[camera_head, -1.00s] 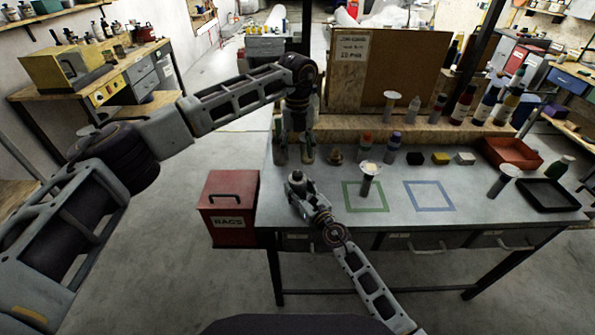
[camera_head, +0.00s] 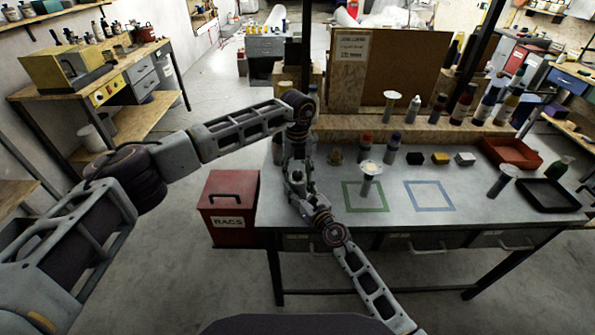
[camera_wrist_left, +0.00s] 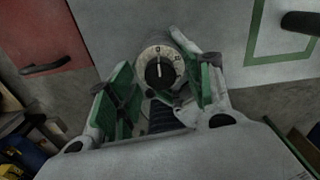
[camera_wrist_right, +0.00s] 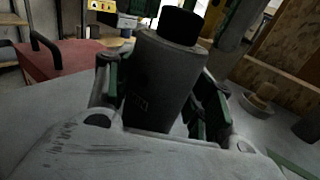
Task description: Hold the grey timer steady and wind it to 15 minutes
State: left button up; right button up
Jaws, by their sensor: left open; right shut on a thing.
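The grey timer (camera_wrist_right: 158,85) is a grey cylinder with a black knob (camera_wrist_right: 182,25) on top, standing upright in the right wrist view. My right gripper (camera_wrist_right: 160,95) is shut around its body. In the left wrist view the timer's pale dial (camera_wrist_left: 147,58) faces me, with a light line on the knob; I cannot read the setting. My left gripper (camera_wrist_left: 163,85) is open, its green-padded fingers on either side of the timer's top. In the head view my left gripper (camera_head: 296,172) comes down over the right one, and the timer is mostly hidden.
A red rags bin (camera_head: 228,222) stands at the table's left end. A green square outline (camera_head: 350,207) and a blue one (camera_head: 430,210) mark the table. A funnel-topped grey object (camera_head: 367,187) stands at the green outline. Several bottles stand on the wooden shelf behind.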

pick_arm(q)
jog(key=c, duration=1.1)
jog(key=shift+o, duration=0.2)
jog(key=shift+m, duration=0.5)
jog(key=m, duration=0.3)
jog(key=shift+m, duration=0.4)
jog(key=m, duration=0.9)
jog(key=shift+a, duration=0.1)
jog(key=shift+m, duration=2.1)
